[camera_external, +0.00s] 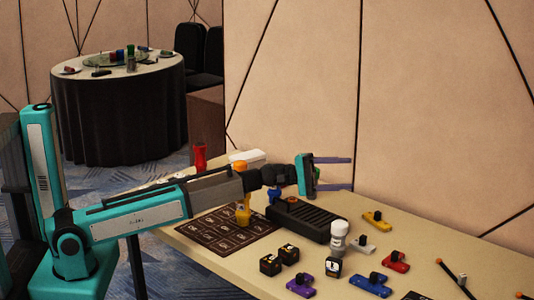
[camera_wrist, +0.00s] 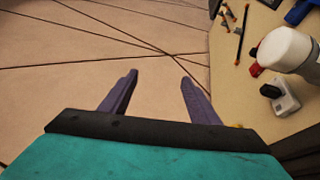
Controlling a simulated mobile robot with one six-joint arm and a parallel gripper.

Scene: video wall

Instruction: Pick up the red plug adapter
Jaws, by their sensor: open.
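The red plug adapter (camera_external: 396,262), a small red body with a black knob on top, lies on the table at the front right in the external view. In the wrist view a small red part, likely the same adapter (camera_wrist: 256,70), shows beside a white bottle-like object, which partly hides it. My gripper (camera_external: 350,174) is open and empty, its fingers pointing right, above and behind the adapter, well apart from it. In the wrist view the two purple fingers of my gripper (camera_wrist: 160,77) are spread with only wall beyond them.
Near the red adapter lie a yellow adapter (camera_external: 376,222), a white adapter (camera_external: 361,245), a blue adapter (camera_external: 372,284) and a purple adapter (camera_external: 300,287). A black box (camera_external: 306,218) lies below my gripper. The wall is close behind.

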